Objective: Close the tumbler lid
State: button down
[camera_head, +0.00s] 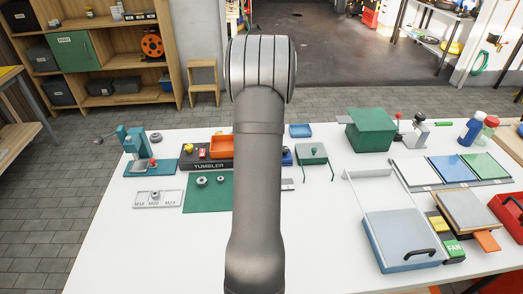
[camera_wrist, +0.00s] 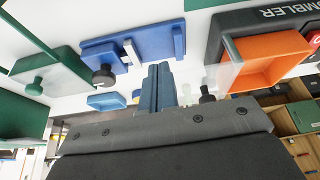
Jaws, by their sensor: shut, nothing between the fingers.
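The dark tumbler unit (camera_head: 183,167), lettered TUMBLER, stands on the left half of the white bench. Its orange open-topped box (camera_head: 222,139) shows beside my arm in the head view. In the wrist view the orange box (camera_wrist: 268,75) is at upper right, and the lettering is upside down. A pale translucent panel (camera_wrist: 229,66) stands at the box's left side; whether it is the lid, I cannot tell. My gripper (camera_wrist: 160,72) has its fingers together and empty, left of the panel and apart from it. My arm hides the gripper in the head view.
A blue fixture (camera_wrist: 140,42) with a black knob (camera_wrist: 104,75) is left of my fingertips. A green box (camera_wrist: 62,72) with a green knob lies further left. A small blue tray (camera_wrist: 106,101) is near.

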jog(key=w+n+y, duration=0.1)
jog(key=w+n, duration=0.2)
jog(key=shift+w+d+n, duration=0.15)
jog(key=shift+w+n, duration=0.05)
jog(key=shift+n, duration=0.2)
jog(key=shift+w+n+g+y, duration=0.3)
jog(key=shift+w+n+y, duration=0.2)
jog(key=shift+w+n, duration=0.35)
jog(key=w+n, duration=0.1)
jog(key=w+a+n, duration=0.1)
jog(key=n, duration=0.1)
jog(key=shift+a+g+y, duration=0.1)
jog(key=shift+g+y, duration=0.3)
jog(key=w+n, duration=0.1)
jog(key=w+a+n, duration=0.1)
jog(key=shift+a+n+g+y, duration=0.2)
jog(key=shift+n+g+y, duration=0.1)
jog(key=shift+n+g, duration=0.1)
jog(key=shift+w+a+n+g, duration=0.5)
jog(key=shift+w+a+n, duration=0.25)
jog(key=shift+n, duration=0.5)
jog(key=shift+w+a+n+g+y, duration=0.15)
jog(key=shift+w+a+n+g, duration=0.1)
jog(key=shift+a+n, duration=0.35)
jog(key=shift+w+a+n+g+y, duration=0.2)
jog(key=shift+a+n, duration=0.25)
jog(key=shift+n, duration=0.15)
jog(key=shift+w+a, duration=0.1)
jog(key=shift+a, duration=0.35)
